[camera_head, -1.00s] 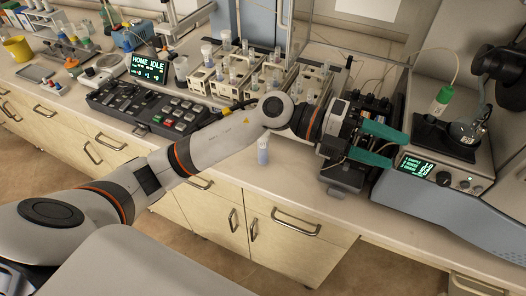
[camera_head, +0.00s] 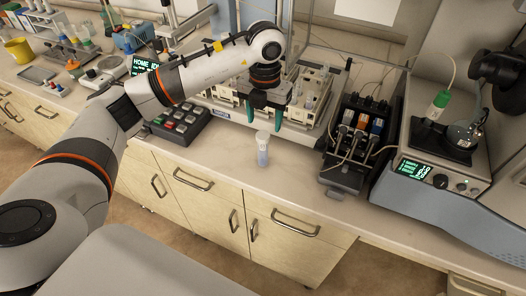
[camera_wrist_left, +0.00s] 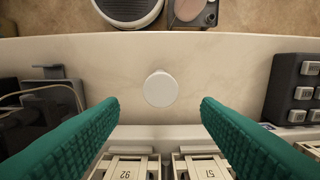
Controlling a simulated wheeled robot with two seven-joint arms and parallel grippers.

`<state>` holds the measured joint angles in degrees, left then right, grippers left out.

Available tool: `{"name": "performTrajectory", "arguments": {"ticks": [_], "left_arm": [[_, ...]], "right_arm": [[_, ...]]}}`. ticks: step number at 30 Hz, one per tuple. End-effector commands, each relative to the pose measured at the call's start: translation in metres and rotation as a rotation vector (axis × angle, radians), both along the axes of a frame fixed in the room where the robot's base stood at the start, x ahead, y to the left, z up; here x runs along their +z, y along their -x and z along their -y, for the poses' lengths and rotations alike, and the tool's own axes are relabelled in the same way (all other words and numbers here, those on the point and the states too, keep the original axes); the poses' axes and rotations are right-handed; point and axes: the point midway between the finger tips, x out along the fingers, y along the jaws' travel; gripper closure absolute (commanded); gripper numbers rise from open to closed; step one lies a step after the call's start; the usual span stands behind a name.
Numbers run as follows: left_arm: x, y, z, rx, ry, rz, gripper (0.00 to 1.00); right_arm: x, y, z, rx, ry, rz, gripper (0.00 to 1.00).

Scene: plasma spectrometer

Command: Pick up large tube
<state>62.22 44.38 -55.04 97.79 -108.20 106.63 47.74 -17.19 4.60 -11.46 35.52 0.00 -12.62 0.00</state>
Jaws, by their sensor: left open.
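The large tube (camera_head: 262,155) stands upright on the bench near its front edge, with a white cap and a pale bluish body. In the left wrist view only its round white cap (camera_wrist_left: 160,88) shows, seen from above. My left gripper (camera_head: 266,122) is open and empty, its green fingers pointing down just behind the tube in the head view. In the left wrist view the cap lies between and slightly beyond the two fingertips (camera_wrist_left: 160,103), touching neither. My right gripper is not in view.
White racks (camera_head: 312,85) with several smaller tubes stand behind the gripper. A button panel (camera_head: 180,122) is to the left. A dark pump unit with cables (camera_head: 352,135) and a grey instrument (camera_head: 440,190) are to the right. The bench around the tube is clear.

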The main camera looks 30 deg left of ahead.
Motion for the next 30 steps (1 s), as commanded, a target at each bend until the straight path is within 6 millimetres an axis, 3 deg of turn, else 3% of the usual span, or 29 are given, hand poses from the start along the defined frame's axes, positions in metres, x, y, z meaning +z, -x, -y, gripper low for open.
{"name": "performTrajectory", "arguments": {"ticks": [4,11,19,28,30], "left_arm": [[-0.021,0.001,0.0,0.0,0.002,-0.003,0.42],[-0.038,0.003,0.0,-0.002,0.003,-0.003,0.42],[-0.076,0.007,0.0,-0.002,0.003,-0.003,0.42],[-0.083,0.006,0.0,-0.003,0.004,0.002,0.42],[-0.083,0.006,0.0,-0.003,0.004,0.001,0.52]], "right_arm": [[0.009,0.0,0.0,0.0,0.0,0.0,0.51],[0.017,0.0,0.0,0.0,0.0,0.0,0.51],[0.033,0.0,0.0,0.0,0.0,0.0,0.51],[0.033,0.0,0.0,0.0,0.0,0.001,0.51],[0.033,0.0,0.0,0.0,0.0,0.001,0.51]]}}
